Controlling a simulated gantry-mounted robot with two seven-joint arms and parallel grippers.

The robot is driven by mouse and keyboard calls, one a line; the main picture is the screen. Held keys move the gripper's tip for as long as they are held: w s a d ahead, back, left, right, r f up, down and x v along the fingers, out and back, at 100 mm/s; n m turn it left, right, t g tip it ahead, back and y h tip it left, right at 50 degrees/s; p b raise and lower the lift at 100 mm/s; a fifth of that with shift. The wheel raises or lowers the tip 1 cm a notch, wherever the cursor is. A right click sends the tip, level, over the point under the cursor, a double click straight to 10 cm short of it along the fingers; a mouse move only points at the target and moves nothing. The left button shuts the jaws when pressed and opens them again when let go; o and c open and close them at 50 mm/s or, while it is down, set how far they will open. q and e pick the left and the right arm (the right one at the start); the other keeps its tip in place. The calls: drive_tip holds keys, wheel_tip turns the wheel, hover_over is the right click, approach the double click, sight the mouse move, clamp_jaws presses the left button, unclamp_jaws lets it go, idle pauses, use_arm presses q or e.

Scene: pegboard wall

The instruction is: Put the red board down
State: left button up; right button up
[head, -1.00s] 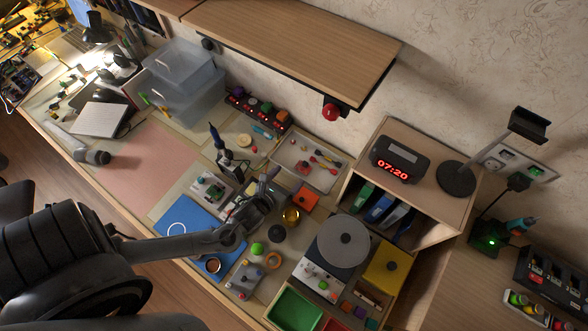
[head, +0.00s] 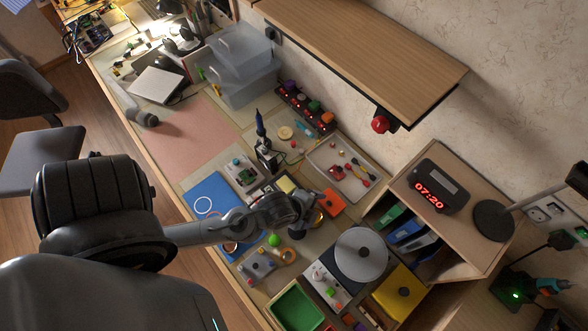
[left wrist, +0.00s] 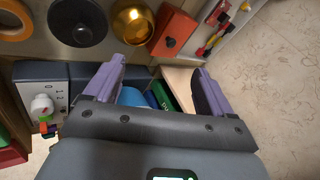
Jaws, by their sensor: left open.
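The red board, an orange-red square with a black knob (head: 331,203), lies on the bench right of my left gripper in the head view. It also shows at the top of the left wrist view (left wrist: 176,27), lying flat and beyond the fingers. My left gripper (left wrist: 158,88) is open, with its two purple fingers spread and nothing held between them. In the head view my left gripper (head: 306,208) is close beside the board and its fingertips are hard to make out. My right gripper is not in view.
A gold bowl (left wrist: 132,22) and a black disc (left wrist: 77,20) stand near the board. A grey round plate (head: 361,255), a yellow board (head: 398,291) and a green tray (head: 296,308) are nearby. A wooden shelf box with a clock (head: 436,188) stands at right. The pink mat (head: 195,140) is clear.

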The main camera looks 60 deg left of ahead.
use_arm(q)
drive_tip(key=s+r+n+g, duration=0.3)
drive_tip(key=s+n, duration=0.3)
drive_tip(key=n, duration=0.4)
drive_tip(key=shift+d+r, duration=0.15)
drive_tip(key=shift+r, duration=0.55)
drive_tip(key=shift+s, duration=0.1)
